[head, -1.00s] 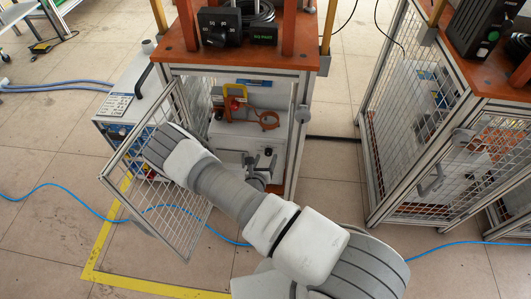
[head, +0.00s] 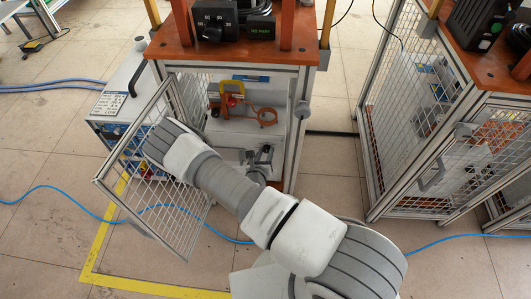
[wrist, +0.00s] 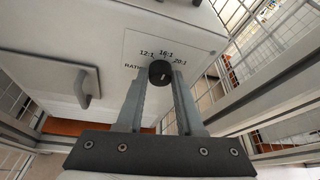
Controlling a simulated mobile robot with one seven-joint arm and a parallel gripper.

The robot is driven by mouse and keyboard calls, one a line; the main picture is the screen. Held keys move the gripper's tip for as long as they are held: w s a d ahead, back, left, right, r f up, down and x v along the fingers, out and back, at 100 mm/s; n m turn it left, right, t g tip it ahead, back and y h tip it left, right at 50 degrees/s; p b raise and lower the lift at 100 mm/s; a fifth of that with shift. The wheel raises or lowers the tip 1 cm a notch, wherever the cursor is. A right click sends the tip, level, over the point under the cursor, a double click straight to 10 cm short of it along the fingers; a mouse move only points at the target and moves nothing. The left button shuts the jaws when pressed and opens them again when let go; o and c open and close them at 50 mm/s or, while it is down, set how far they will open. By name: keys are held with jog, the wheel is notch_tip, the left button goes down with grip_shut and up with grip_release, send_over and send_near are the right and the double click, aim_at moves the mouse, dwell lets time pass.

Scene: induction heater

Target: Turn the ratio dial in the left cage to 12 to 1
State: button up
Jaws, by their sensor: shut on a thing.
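The ratio dial is a small round black knob (wrist: 160,72) on the pale face of a box in the left cage. In the wrist view the printed labels 12:1, 16:1 and 20:1 fan out above it from left to right. A small pale mark shows on the knob, but I cannot tell which ratio it points to. My gripper (wrist: 160,80) has its two fingertips on either side of the knob and is shut on it. In the head view my arm reaches in through the left cage's open front, and the dial cannot be made out there.
The left cage's mesh door (head: 150,170) stands open, close to my arm. A handle (wrist: 85,88) sticks out left of the dial. An orange-topped table (head: 175,45) covers the cage. A second cage (head: 425,150) stands to the right, and a blue hose (head: 50,190) crosses the floor.

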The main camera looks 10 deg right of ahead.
grip_shut()
jog(key=shift+n, duration=0.3)
jog(key=shift+a+f+n+h+b, duration=0.1)
jog(key=shift+n+h+b, duration=0.3)
jog(key=shift+n, duration=0.2)
jog(key=shift+a+f+n+h+b, duration=0.1)
jog(key=shift+n+h+b, duration=0.2)
jog(key=shift+n+h, duration=0.25)
jog(key=shift+n+h+b, duration=0.35)
jog(key=shift+n+h, duration=0.7)
jog(key=shift+n, duration=0.7)
jog(key=o, duration=0.9)
grip_release()
